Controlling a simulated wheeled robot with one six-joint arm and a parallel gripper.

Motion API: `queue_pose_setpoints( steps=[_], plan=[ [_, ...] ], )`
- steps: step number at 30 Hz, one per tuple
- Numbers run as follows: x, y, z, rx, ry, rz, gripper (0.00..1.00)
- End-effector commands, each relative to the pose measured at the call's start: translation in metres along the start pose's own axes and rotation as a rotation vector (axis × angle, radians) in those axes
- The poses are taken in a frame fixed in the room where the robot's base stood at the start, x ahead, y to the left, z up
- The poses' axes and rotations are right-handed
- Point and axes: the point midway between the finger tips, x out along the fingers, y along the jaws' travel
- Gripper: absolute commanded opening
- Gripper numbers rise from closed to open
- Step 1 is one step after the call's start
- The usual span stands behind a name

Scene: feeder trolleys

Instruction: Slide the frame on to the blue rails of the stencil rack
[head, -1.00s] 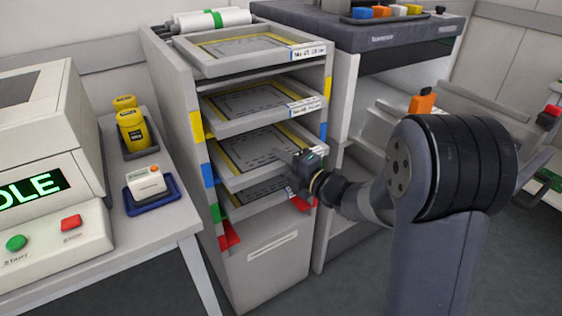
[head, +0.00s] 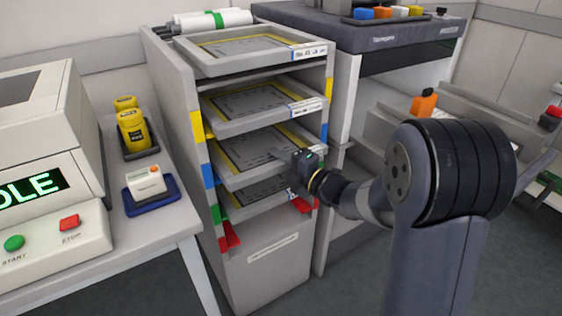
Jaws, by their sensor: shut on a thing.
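The stencil rack (head: 170,110) stands in the middle of the head view with frames on several levels. Coloured tags mark its posts; the blue tag (head: 208,175) is on the left post and another blue tag shows on the right post. The grey frame (head: 240,180) with a yellow-edged stencil lies at the blue level, mostly inside the rack and looking about level. My gripper (head: 284,156) is shut on its front edge, right of the middle. The gripper hides part of that edge. The rails under the frame are hidden, so its seating on them cannot be told.
Another frame (head: 285,115) sits above at the yellow level, and one (head: 255,195) lies close below. A frame and white rolls (head: 210,20) are on top. A bench with a machine (head: 45,150) stands left; a printer-like cabinet (head: 345,100) stands close right.

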Motion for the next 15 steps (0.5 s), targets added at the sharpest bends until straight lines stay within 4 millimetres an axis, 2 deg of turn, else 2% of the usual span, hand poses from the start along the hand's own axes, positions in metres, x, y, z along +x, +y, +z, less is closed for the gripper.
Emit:
queue_pose_setpoints(
  steps=[15],
  plan=[
    [0.0101,0.0011,0.0029,0.000,0.000,0.004,0.00]
  ],
)
